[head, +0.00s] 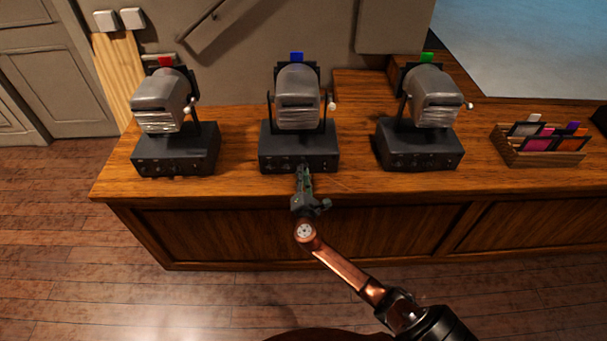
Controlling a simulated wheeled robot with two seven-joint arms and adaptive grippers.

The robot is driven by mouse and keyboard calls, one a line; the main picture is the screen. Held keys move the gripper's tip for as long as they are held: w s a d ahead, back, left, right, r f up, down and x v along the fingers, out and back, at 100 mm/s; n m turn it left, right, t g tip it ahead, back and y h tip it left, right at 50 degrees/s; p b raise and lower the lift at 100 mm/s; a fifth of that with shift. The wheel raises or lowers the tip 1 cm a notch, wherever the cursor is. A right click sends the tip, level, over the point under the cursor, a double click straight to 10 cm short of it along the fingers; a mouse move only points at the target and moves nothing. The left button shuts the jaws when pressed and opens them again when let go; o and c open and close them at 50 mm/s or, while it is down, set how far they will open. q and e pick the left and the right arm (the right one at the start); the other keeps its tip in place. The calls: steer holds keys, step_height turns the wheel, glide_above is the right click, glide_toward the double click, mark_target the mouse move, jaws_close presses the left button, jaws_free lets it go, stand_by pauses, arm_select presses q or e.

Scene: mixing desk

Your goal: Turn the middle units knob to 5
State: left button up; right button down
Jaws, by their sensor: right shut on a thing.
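Three dark boxes with grey lamp heads stand in a row on a wooden desk. The middle unit (272,152) carries a blue marker (297,57). Small knobs run along its front face, too small to read. My right gripper (304,172) reaches up from below to the middle of that front face. It is shut on a knob there, which the fingers hide, so its setting cannot be read. The left unit (176,155) has a red marker (166,61), and the right unit (420,153) has a green marker (427,57). My left gripper is not in view.
The wooden desk (235,184) has its front edge just below the units. A wooden rack (541,154) with several coloured cards stands on the right. Bare desk lies between the units. Small side handles stick out from the lamp heads. The floor in front is clear.

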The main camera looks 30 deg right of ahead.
steer(key=shift+a+f, duration=0.1)
steer(key=c, duration=1.8)
jaws_free()
steer(key=shift+c, duration=0.2)
steer(key=v, duration=1.2)
